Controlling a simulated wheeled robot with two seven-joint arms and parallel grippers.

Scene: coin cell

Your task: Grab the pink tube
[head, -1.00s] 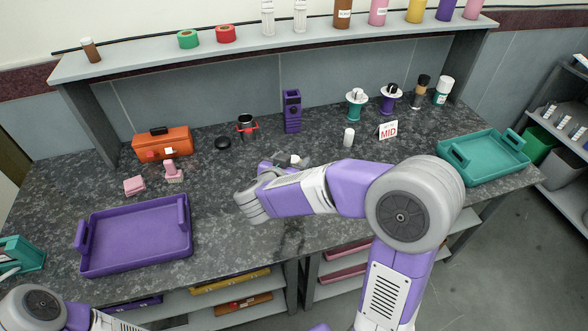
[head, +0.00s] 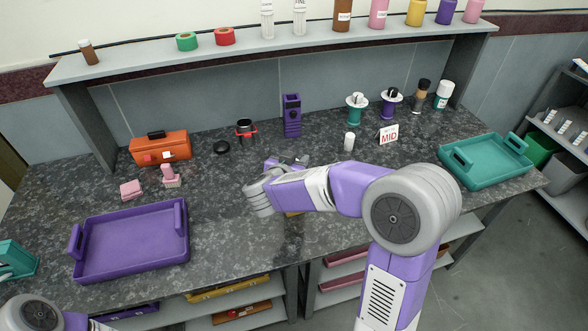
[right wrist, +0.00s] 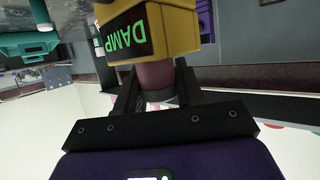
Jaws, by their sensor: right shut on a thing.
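My right gripper (right wrist: 157,88) is shut on a pinkish tube (right wrist: 156,75) in the right wrist view, with a dark finger on each side of it. A yellow block (right wrist: 150,35) with a green "DAMP" label adjoins the tube at its far end; I cannot tell if they are one piece. In the head view my right forearm hides the tube, and a small yellow-orange piece (head: 293,213) shows under it. My left gripper is out of view; only part of the left arm shows at the bottom left.
A purple tray (head: 130,245) lies at the left and a teal tray (head: 490,165) at the right. An orange toolbox (head: 160,148), a purple holder (head: 291,115) and a "MID" sign (head: 388,136) stand towards the back. Several bottles line the raised shelf (head: 270,50).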

